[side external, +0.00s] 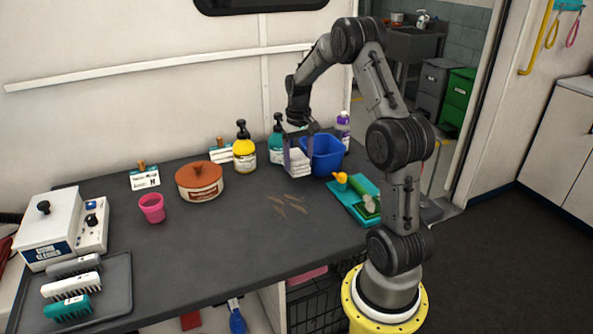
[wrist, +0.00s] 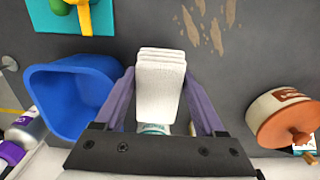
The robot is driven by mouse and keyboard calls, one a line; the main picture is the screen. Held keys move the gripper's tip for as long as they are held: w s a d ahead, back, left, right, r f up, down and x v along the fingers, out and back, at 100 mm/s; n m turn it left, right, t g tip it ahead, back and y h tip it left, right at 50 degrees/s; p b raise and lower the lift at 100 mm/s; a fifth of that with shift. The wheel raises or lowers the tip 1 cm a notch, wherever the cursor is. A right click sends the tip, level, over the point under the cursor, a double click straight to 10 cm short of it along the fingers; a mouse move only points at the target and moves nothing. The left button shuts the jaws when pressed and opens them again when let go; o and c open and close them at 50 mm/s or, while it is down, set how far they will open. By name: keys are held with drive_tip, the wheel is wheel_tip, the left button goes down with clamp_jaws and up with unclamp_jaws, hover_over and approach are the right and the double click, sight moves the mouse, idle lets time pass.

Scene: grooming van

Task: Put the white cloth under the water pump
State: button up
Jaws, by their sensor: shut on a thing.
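The white cloth (side external: 299,166), a folded stack of several layers, is between the purple fingers of my gripper (side external: 299,153) in the side view. It also shows in the wrist view (wrist: 160,84) between the fingers of my gripper (wrist: 160,75), which is shut on it. The cloth is at the back of the dark counter, just left of the blue bin; I cannot tell whether it touches the counter. No thing is clearly marked as the water pump. A white boxy device with a black knob (side external: 49,222) and a smaller control box (side external: 92,222) stand at the far left.
The blue bin (side external: 324,160) is right beside my gripper. A teal pump bottle (side external: 277,148) and a yellow pump bottle (side external: 244,153) stand behind and left. A lidded pot (side external: 199,184), pink cup (side external: 152,208) and brush tray (side external: 119,301) are further left. The middle counter is mostly clear.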

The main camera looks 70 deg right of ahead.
drive_tip(key=shift+w+d+f, duration=0.2)
drive_tip(key=shift+d+f, duration=0.05)
drive_tip(key=shift+f, duration=0.15)
drive_tip(key=shift+w+d+f, duration=0.1)
drive_tip(key=shift+f, duration=0.8)
drive_tip(key=shift+w+d+f, duration=0.1)
drive_tip(key=shift+f, duration=0.8)
drive_tip(key=shift+f, duration=0.15)
drive_tip(key=o, duration=1.1)
drive_tip(key=shift+c, duration=0.2)
